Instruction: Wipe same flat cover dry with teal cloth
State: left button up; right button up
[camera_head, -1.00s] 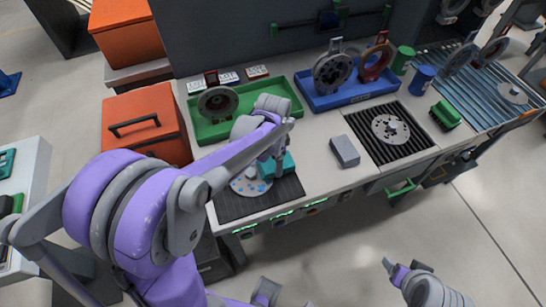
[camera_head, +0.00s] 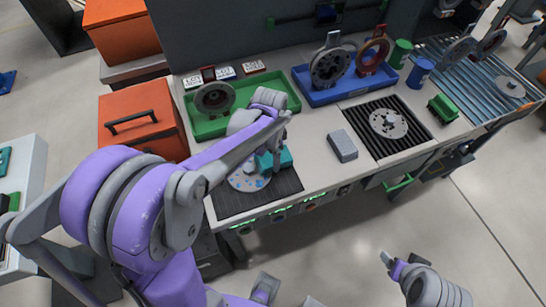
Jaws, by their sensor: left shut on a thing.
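A flat round grey cover (camera_head: 246,180) with blue spots lies on the dark ribbed mat (camera_head: 228,204) at the left of the bench. My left gripper (camera_head: 268,158) is shut on the teal cloth (camera_head: 284,157) at the upper right edge of this cover. My arm hides part of the cover, and I cannot tell whether the cloth touches it. A second flat cover (camera_head: 388,124) lies on the dark grate to the right, clear of both grippers. My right gripper (camera_head: 391,262) is low at the right, away from the bench; its jaws are too small to judge.
A grey block (camera_head: 342,146) lies between the mat and the grate. A green tray (camera_head: 292,101) and a blue tray (camera_head: 306,97) holding ring parts stand behind. An orange toolbox (camera_head: 150,141) is at the left.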

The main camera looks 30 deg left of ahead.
pick_arm(q)
jog(key=shift+w+a+f, duration=0.15)
jog(key=shift+w+a, duration=0.45)
jog(key=shift+a, duration=0.15)
jog(key=shift+s+d, duration=0.45)
jog(key=shift+d, duration=0.15)
jog(key=shift+s+d+r, duration=0.2)
jog(key=shift+s+d, duration=0.75)
jog(key=shift+d, duration=0.15)
pick_arm(e)
jog(key=shift+f, duration=0.1)
pick_arm(q)
jog(key=shift+w+r+p, duration=0.1)
jog(key=shift+r+p, duration=1.65)
jog(key=shift+r, duration=1.35)
jog(key=shift+f, duration=0.1)
pick_arm(e)
jog(key=r, duration=0.2)
jog(key=w+r, duration=0.1)
jog(key=r, duration=0.1)
jog(key=shift+w+r, duration=0.2)
jog(key=shift+r, duration=0.1)
